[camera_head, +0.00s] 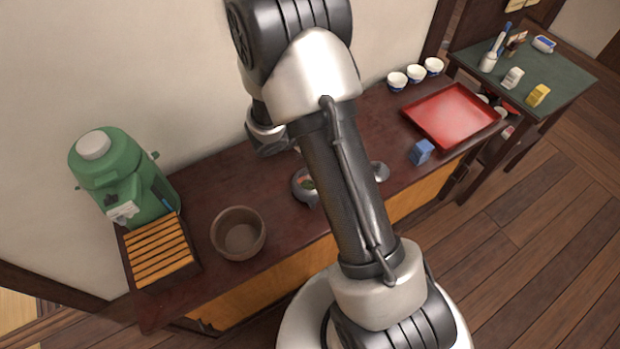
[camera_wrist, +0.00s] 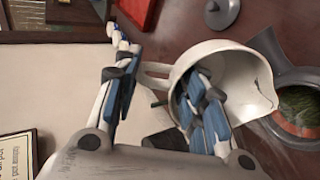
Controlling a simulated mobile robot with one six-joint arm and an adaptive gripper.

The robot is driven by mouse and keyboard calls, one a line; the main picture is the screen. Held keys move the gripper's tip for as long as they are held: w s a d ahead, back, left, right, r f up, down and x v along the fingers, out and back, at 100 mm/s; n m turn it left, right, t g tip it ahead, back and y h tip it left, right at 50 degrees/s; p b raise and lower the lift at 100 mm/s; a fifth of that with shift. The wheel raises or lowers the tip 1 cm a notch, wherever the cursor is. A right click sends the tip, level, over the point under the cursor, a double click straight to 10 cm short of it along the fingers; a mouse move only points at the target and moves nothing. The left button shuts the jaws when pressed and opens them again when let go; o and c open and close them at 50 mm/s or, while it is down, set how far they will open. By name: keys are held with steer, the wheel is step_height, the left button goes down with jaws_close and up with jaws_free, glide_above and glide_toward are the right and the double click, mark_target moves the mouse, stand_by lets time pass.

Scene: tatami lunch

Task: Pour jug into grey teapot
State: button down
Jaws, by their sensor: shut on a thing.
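The white jug (camera_wrist: 245,75) is in the wrist view, its handle (camera_wrist: 150,82) on the left. My gripper (camera_wrist: 155,85) is shut on it, with one finger outside on the left and the other overlapping the jug's mouth. The jug's lip points right, close beside the grey teapot (camera_wrist: 268,48). The teapot is uncovered, with dark green and orange-red inside. In the head view the teapot (camera_head: 301,197) stands on the dark counter, partly behind my arm. My arm hides most of the jug there. I cannot tell whether liquid is flowing.
A grey lid (camera_head: 379,172) lies right of my arm. A brown bowl (camera_head: 238,232), slatted tray (camera_head: 160,250) and green dispenser (camera_head: 120,175) are to the left. A blue box (camera_head: 421,152), red tray (camera_head: 452,114) and several cups (camera_head: 416,74) are to the right.

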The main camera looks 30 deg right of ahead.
steer(key=shift+a+r+h+b, duration=0.25)
steer(key=shift+a+h+b, duration=0.25)
steer(key=shift+b, duration=0.6)
